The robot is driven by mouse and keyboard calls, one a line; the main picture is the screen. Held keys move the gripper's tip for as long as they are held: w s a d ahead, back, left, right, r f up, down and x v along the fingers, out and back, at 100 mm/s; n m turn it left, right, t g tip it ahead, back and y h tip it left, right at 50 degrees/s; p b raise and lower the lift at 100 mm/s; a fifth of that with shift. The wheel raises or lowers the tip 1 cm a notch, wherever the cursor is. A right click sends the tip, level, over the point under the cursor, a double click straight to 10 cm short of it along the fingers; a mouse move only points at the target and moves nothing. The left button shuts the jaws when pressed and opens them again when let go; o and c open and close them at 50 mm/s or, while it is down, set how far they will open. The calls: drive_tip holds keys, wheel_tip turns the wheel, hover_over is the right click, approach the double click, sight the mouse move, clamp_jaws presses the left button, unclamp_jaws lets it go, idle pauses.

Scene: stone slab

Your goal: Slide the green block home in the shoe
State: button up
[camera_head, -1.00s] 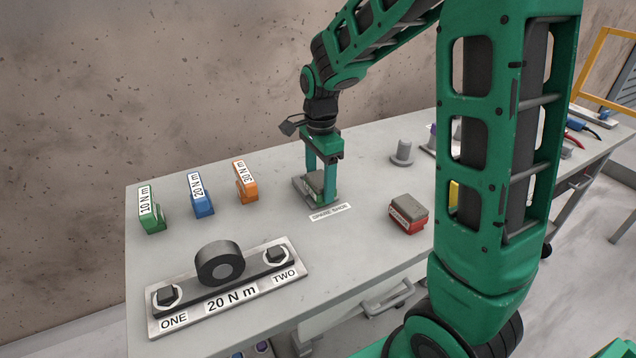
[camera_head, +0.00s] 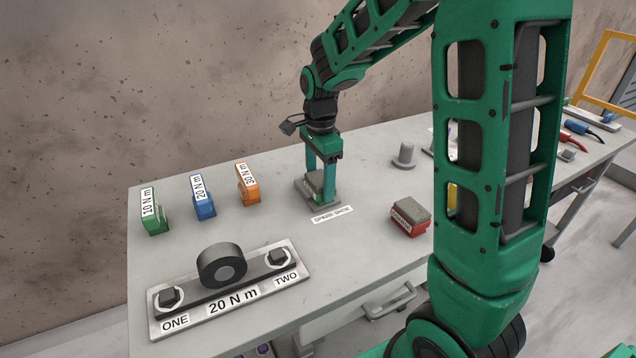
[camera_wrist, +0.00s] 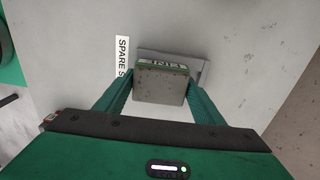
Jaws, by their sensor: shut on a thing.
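My gripper (camera_head: 322,190) points down at the shoe (camera_head: 304,193), a low grey holder on the stone slab beside a small white label. The gripper is shut on the green block (camera_head: 319,197), with one finger on each side of it. In the wrist view the block (camera_wrist: 161,84) shows a grey speckled face and a thin green edge with lettering. The shoe (camera_wrist: 203,72) shows beyond and beside the block there. The block is at the shoe, but how deep it sits is hidden by the fingers and the block itself.
Green (camera_head: 154,212), blue (camera_head: 203,197) and orange (camera_head: 247,185) labelled blocks stand at the left. A plate marked 20 N m (camera_head: 232,299) lies in front. A red and grey block (camera_head: 410,217) and a grey peg (camera_head: 404,156) are to the right.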

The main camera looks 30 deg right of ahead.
sight(315, 172)
drive_tip(key=shift+w, duration=1.35)
drive_tip(key=o, duration=1.3)
drive_tip(key=shift+o, duration=0.2)
wheel_tip(315, 172, up, 11)
drive_tip(key=shift+f, duration=0.15)
drive_tip(key=s+d+n, duration=0.2)
drive_tip(key=s+d, duration=0.2)
drive_tip(key=s, duration=0.3)
drive_tip(key=s+d+n, duration=0.3)
drive_tip(key=s+d, duration=0.2)
drive_tip(key=s, duration=0.3)
drive_tip(key=s+d+f+n, duration=0.1)
drive_tip(key=s+f+n, duration=0.1)
drive_tip(key=s, duration=0.6)
drive_tip(key=s+d+f+n, duration=0.1)
drive_tip(key=s+f+n, duration=0.2)
drive_tip(key=s, duration=0.6)
drive_tip(key=shift+d+n, duration=0.25)
drive_tip(key=shift+n, duration=0.35)
